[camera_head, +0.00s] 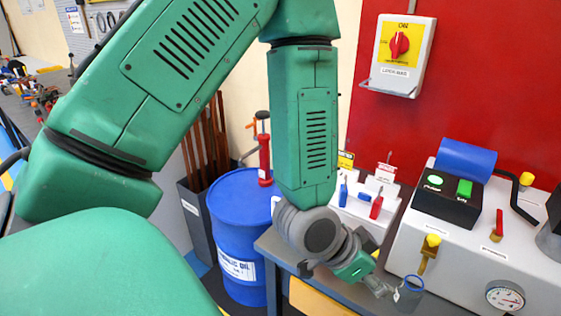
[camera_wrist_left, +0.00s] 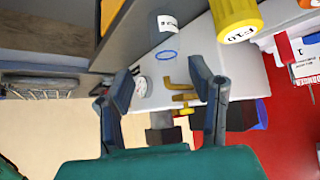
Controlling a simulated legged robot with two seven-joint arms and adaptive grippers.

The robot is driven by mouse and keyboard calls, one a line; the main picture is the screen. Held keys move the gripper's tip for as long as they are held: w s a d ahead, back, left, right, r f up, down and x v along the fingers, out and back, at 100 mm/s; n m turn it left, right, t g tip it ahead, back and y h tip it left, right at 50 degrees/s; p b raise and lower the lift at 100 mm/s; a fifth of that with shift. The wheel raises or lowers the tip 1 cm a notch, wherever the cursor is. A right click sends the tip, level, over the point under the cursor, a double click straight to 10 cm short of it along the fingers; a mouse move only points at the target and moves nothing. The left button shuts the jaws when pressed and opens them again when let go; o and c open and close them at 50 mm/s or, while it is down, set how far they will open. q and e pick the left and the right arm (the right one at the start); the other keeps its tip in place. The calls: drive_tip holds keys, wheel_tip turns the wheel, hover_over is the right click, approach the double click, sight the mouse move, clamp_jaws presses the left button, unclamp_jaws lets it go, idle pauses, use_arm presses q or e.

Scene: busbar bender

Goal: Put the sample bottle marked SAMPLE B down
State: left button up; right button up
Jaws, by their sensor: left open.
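The sample bottle (camera_head: 409,294) is a small grey, see-through container with a white label, standing upright by the front of the bender at the lower right of the head view. In the left wrist view the bottle (camera_wrist_left: 163,27) shows at the top, with part of its label and a blue ring below it; the full marking is not readable. My left gripper (camera_head: 383,287) is just left of the bottle in the head view. In the wrist view its two fingers (camera_wrist_left: 162,80) are spread apart with nothing between them, and the bottle lies beyond the tips. My right gripper is out of view.
The bender (camera_head: 465,251), with a gauge and levers, stands to the right of the bottle. A grey bench (camera_head: 269,245) is under my left arm. A blue oil drum (camera_head: 236,215) stands left of it. A yellow labelled cylinder (camera_wrist_left: 234,14) is near the bottle.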

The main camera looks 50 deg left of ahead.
use_arm(q)
drive_tip(key=s+a+f+n+g+y+b, duration=0.2)
drive_tip(key=s+a+f+g, duration=0.1)
drive_tip(key=s+f, duration=0.6)
drive_tip(key=s+a+f+n+g+y+b, duration=0.1)
drive_tip(key=s+a+f, duration=0.4)
drive_tip(key=s+f, duration=0.5)
drive_tip(key=shift+a+f+n+g+y+b, duration=0.4)
drive_tip(key=shift+f+n+g+y, duration=0.3)
drive_tip(key=shift+f+g, duration=1.2)
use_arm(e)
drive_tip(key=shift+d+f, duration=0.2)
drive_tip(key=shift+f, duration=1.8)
use_arm(q)
drive_tip(key=shift+a+f+t, duration=0.3)
drive_tip(key=shift+f+t, duration=0.2)
drive_tip(key=shift+f, duration=0.1)
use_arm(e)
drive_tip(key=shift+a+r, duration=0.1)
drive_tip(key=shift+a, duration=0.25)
use_arm(q)
drive_tip(key=shift+d, duration=0.25)
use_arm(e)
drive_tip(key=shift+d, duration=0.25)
